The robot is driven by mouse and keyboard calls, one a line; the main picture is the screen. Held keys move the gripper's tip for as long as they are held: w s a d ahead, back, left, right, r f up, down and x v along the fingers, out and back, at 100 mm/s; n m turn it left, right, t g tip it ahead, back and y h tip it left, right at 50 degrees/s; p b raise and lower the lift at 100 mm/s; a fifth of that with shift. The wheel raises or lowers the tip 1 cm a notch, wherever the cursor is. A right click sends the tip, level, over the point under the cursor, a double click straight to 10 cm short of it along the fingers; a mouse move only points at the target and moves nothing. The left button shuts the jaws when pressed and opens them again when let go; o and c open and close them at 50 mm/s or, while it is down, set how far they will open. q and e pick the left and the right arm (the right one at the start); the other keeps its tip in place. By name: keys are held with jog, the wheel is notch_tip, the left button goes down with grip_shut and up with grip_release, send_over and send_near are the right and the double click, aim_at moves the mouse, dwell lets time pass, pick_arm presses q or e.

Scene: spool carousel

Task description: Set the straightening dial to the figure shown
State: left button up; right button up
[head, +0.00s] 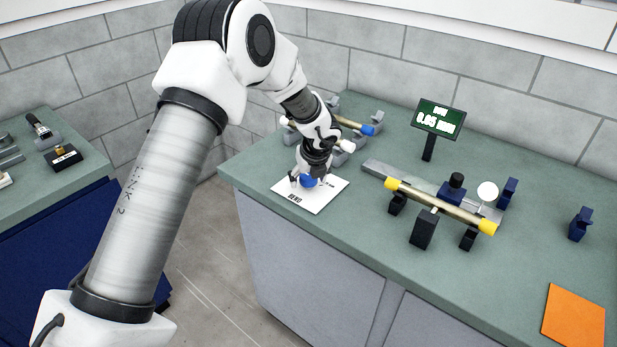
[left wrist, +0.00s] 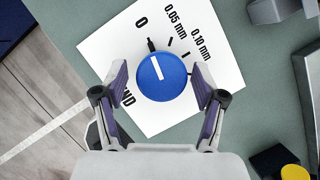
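The blue round dial (left wrist: 162,77) sits on a white plate (left wrist: 215,65) marked 0, 0.05 mm, 0.10 mm and, partly hidden, BEND. A thick black pointer-like mark at the dial's edge lies towards 0. A white bar crosses the dial's face at a slant. In the head view the dial (head: 309,182) is partly covered by my left gripper (head: 307,180). In the left wrist view my left gripper (left wrist: 160,82) is open, its fingers on either side of the dial with small gaps. A green display (head: 438,119) appears to read 0.05 mm. My right gripper is out of view.
A shaft with yellow ends (head: 440,206) rests on dark supports right of the plate, near a round white gauge (head: 487,191). Shafts on a rack (head: 352,125) stand behind my gripper. An orange mat (head: 574,318) lies at the lower right.

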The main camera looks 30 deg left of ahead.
pick_arm(q)
jog(key=shift+w+f, duration=0.1)
jog(key=c, duration=0.8)
jog(key=m+h+p, duration=0.1)
jog(key=m+p, duration=0.1)
jog(key=m, duration=0.1)
jog(key=shift+r+t+p, duration=0.2)
jog(key=shift+t+p, duration=0.2)
jog(key=m+p, duration=0.2)
jog(key=m+h+p, duration=0.1)
jog(key=p, duration=0.2)
jog(key=shift+s+a+m+t, duration=0.1)
jog(key=shift+s+m+t, duration=0.1)
jog(key=shift+m+t, duration=0.15)
jog(key=shift+f+m+h+p, duration=0.1)
jog(key=shift+m+h+p, duration=0.3)
jog(key=shift+p, duration=0.5)
jog(key=shift+f+m+p, duration=0.15)
jog(key=shift+m+p, duration=0.1)
jog(key=shift+p, duration=0.05)
